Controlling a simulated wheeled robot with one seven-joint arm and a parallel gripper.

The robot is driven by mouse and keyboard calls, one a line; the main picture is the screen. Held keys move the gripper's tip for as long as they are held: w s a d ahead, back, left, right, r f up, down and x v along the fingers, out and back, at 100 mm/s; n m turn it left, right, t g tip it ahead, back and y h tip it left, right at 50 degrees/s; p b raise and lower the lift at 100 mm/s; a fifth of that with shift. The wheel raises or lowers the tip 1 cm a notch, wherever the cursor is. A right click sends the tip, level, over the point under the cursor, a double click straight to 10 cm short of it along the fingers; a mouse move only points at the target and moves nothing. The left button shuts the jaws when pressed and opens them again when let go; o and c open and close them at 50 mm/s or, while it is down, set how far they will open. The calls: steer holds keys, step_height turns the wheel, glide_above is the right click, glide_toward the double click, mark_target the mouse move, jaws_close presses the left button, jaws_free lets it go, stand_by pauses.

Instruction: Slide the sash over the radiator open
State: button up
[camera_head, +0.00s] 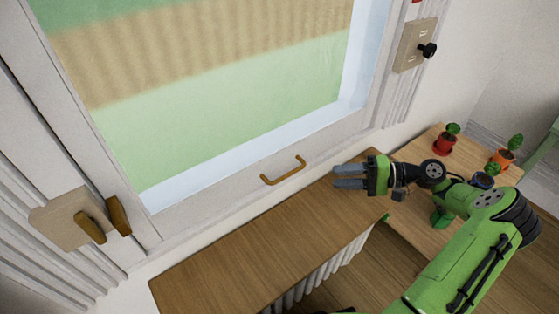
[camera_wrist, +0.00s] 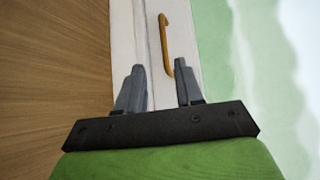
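The sash is a white-framed window pane (camera_head: 215,130) over a wooden shelf above the radiator (camera_head: 318,280). A curved brass-coloured handle (camera_head: 283,171) is fixed to its bottom rail. The handle also shows in the wrist view (camera_wrist: 165,44), ahead of the fingers. My gripper (camera_head: 350,177) is to the right of the handle, over the shelf, apart from it. In the wrist view its two grey fingers (camera_wrist: 157,90) are spread with nothing between them but the white frame behind.
The wooden shelf (camera_head: 260,250) runs under the window. A wooden table (camera_head: 420,212) at right bears small potted plants, one in a red pot (camera_head: 444,144) and one in an orange pot (camera_head: 501,159). Wall plates with a brown lever (camera_head: 90,227) and a black knob (camera_head: 427,50) flank the window.

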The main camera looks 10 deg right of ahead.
mark_target(289, 176)
steer(key=b+x, duration=0.5)
steer(key=x, duration=1)
steer(key=shift+w+r, duration=0.15)
jaws_close()
